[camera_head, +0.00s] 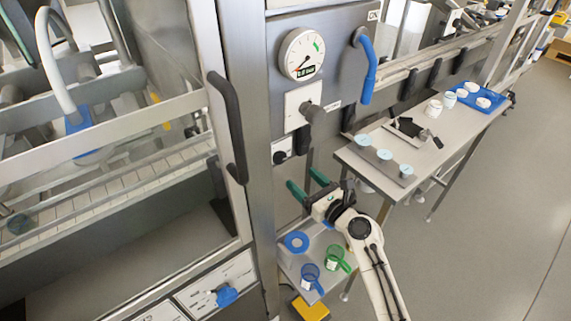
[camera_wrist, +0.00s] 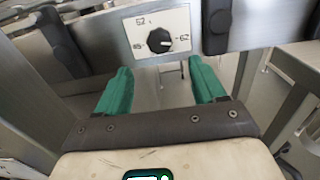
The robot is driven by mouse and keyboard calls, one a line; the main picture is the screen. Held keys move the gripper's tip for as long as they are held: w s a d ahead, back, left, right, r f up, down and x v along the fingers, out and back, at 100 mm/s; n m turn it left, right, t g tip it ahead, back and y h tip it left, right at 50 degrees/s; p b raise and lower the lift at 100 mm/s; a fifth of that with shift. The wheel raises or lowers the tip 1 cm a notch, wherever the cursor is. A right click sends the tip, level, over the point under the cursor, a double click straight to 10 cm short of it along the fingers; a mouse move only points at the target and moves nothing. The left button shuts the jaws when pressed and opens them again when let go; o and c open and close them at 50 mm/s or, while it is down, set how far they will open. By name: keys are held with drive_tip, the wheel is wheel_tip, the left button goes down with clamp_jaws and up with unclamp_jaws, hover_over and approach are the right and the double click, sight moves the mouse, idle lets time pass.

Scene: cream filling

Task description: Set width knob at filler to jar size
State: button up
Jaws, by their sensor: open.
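The width knob is a round black knob (camera_wrist: 159,40) on a white plate (camera_wrist: 181,20) in the wrist view. The plate has marks that look like 52 above, 62 at right and one at left, perhaps 85. A light mark on the knob seems to point right, towards 62. In the head view the small knob (camera_head: 279,157) sits low on the machine front. My gripper (camera_head: 306,182) is open and empty, its green fingers below and right of the knob. In the wrist view the fingers of my gripper (camera_wrist: 160,68) straddle the knob's line, apart from it.
Above are a dial gauge (camera_head: 302,54), a larger knob (camera_head: 313,112) and a blue-handled lever (camera_head: 366,70).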

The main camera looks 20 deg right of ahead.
sight(282, 161)
drive_tip(key=x, duration=0.9)
drive_tip(key=shift+b, duration=0.3)
drive_tip(key=shift+c, duration=0.4)
drive_tip(key=shift+f, duration=0.1)
drive_tip(key=c, duration=1)
drive_tip(key=shift+o, duration=0.2)
